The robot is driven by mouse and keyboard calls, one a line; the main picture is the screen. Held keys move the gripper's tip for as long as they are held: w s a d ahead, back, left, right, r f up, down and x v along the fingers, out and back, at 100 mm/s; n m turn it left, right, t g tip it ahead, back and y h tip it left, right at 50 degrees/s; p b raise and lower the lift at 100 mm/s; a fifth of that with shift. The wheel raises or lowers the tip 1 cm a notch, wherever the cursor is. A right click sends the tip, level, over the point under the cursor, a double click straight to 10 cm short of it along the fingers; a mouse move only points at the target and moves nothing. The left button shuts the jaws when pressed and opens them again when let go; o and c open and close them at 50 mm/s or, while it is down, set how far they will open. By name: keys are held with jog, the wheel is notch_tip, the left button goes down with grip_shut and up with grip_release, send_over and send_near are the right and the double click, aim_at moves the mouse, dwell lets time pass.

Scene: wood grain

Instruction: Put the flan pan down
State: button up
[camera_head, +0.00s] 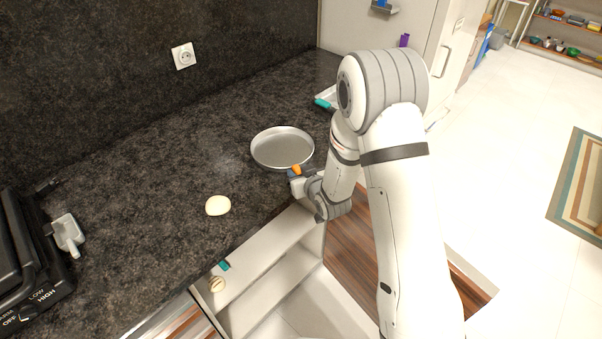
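The flan pan (282,147) is a round, shallow, silver-grey metal pan. It is level and upright, over the dark speckled counter (205,140). I cannot tell whether it rests on the counter or is just above it. My gripper (296,172) is at the pan's near rim, low by the counter's front edge. Orange and dark blue parts show at its end, against or very close to the rim. The fingers are too small and partly hidden, so I cannot tell whether they are shut on the rim.
A pale round item (218,205) lies on the counter left of the pan. A white tray with a teal part (324,103) is behind my arm. A grey scoop (68,235) and black appliance (25,265) stand far left. An open drawer (270,275) lies below the counter edge.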

jog(key=shift+o, duration=0.6)
